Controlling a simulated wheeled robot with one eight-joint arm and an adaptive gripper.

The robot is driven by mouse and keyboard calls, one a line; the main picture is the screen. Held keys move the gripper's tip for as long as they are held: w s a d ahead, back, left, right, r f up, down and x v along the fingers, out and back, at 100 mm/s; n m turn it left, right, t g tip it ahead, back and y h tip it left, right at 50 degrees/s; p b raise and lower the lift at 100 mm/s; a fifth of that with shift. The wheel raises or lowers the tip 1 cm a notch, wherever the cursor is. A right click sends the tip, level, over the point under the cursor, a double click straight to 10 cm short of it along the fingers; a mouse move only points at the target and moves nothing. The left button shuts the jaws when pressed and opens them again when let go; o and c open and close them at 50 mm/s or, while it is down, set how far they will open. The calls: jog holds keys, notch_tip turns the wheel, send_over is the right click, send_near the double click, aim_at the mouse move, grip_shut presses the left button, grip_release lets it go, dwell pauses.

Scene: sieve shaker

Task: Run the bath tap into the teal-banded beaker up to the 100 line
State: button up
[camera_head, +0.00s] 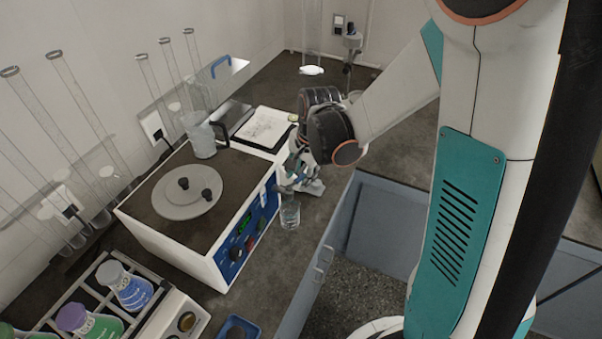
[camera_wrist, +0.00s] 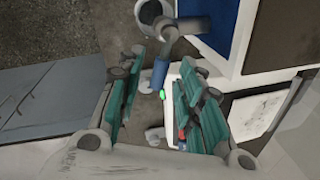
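The bath (camera_head: 190,215) is a white box with a blue front panel and a round lid on top. A small clear glass beaker (camera_head: 290,214) stands on the bench by its front right corner; I cannot make out its band, lines or water level. In the wrist view a round rim (camera_wrist: 150,10), apparently the beaker's, shows beside the grey tap (camera_wrist: 172,32). The tap's blue handle (camera_wrist: 160,72) lies between my teal fingers. My gripper (camera_wrist: 165,62) is open, its fingers apart on both sides of the handle. It also shows in the head view (camera_head: 300,172), above the beaker.
A clear jug (camera_head: 203,138) stands on the bath's back edge. A rack of capped bottles (camera_head: 125,290) is at the lower left, with tall glass tubes (camera_head: 85,105) along the wall. A white balance (camera_head: 265,128) stands behind the bath.

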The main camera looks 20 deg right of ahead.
grip_shut()
jog(key=shift+w+a+n+y+b, duration=0.2)
jog(key=shift+w+n+b, duration=0.1)
jog(key=shift+n, duration=0.6)
jog(key=shift+w+a+n+y+b, duration=0.15)
jog(key=shift+w+n+b, duration=0.1)
jog(key=shift+n, duration=0.65)
grip_release()
jog(key=v, duration=1.2)
jog(key=shift+w, duration=0.25)
